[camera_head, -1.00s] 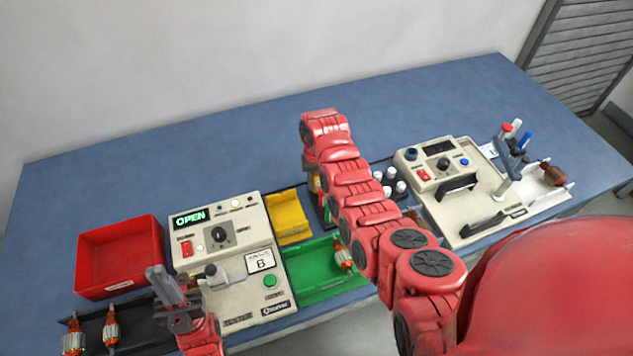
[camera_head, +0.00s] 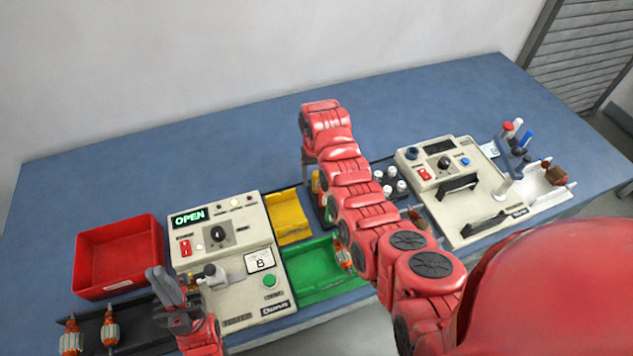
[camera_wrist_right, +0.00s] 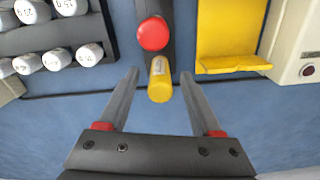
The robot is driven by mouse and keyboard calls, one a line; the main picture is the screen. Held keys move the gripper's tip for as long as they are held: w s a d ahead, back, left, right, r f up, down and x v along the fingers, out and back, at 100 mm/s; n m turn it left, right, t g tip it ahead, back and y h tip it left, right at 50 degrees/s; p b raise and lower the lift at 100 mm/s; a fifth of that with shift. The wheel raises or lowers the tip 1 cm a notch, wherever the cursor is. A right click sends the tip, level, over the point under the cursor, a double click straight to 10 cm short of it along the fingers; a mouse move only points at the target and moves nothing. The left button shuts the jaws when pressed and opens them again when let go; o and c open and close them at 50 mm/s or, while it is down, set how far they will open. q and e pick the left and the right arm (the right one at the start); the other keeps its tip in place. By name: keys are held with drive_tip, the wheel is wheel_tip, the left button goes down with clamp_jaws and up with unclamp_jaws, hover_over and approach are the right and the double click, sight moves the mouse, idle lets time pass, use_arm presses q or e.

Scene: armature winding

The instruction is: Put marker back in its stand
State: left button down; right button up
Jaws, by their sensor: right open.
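In the right wrist view, a short yellow cylinder (camera_wrist_right: 160,82), perhaps a marker, stands between the open fingers of my right gripper (camera_wrist_right: 159,85), with a gap on each side. A red round top (camera_wrist_right: 153,34) is just beyond it, over a narrow dark strip or holder (camera_wrist_right: 160,8). In the head view my right arm mostly hides this spot; a grey finger (camera_head: 308,168) shows beside it. Red, white and blue-topped pens (camera_head: 527,138) stand at the far right. My left gripper (camera_head: 174,290) is at the lower left; its finger gap is unclear.
A red bin (camera_head: 118,257), green tray (camera_head: 310,272) and two beige machines (camera_head: 232,262) (camera_head: 470,205) occupy the front. The back table is clear.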

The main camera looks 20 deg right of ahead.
sight(316, 173)
wheel_tip(316, 173, up, 3)
drive_tip(key=shift+r+b, duration=0.15)
drive_tip(key=shift+b, duration=0.55)
wheel_tip(316, 173, up, 12)
drive_tip(key=p, duration=0.7)
